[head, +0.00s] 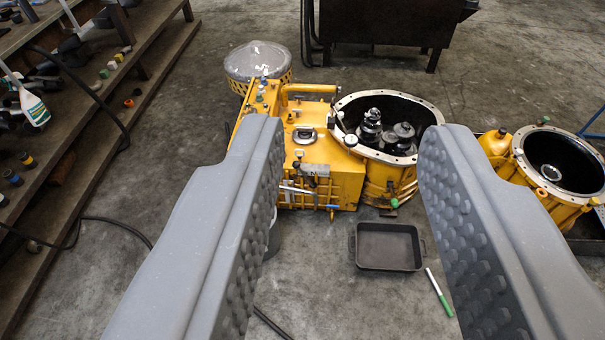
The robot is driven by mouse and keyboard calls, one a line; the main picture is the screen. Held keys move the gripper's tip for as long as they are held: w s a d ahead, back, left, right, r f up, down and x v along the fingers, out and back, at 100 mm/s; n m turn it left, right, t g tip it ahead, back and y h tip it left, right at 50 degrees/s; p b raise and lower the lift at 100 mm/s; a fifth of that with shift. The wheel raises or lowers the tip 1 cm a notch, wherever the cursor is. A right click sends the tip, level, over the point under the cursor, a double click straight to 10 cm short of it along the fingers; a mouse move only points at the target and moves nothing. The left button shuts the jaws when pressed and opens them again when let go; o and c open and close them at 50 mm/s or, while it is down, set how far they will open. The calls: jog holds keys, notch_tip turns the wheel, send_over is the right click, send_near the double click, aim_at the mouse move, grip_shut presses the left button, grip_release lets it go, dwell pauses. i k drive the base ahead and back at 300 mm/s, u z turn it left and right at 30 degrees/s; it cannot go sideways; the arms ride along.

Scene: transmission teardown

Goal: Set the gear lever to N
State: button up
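The yellow transmission housing (337,183) stands on the floor ahead, with a large open round bell on its right side. A grey plate (313,171) on its front seems to carry a letter like N, too small to read surely. Just below it, pale metal bars (297,189) and a blue-ended rod (326,207) stick out; I cannot tell which one is the gear lever or its position. My gripper (352,140) is wide open and empty. Its two grey studded fingers frame the housing, which lies beyond the tips. The left finger hides part of the housing's left side.
A second yellow housing (548,170) stands at right, partly behind the right finger. Wooden shelves (95,110) with bottles and small parts line the left. Cables cross the floor.

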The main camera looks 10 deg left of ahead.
aim_at(296, 164)
jog(key=u, duration=0.4)
jog(key=i, duration=2.25)
jog(key=z, duration=0.4)
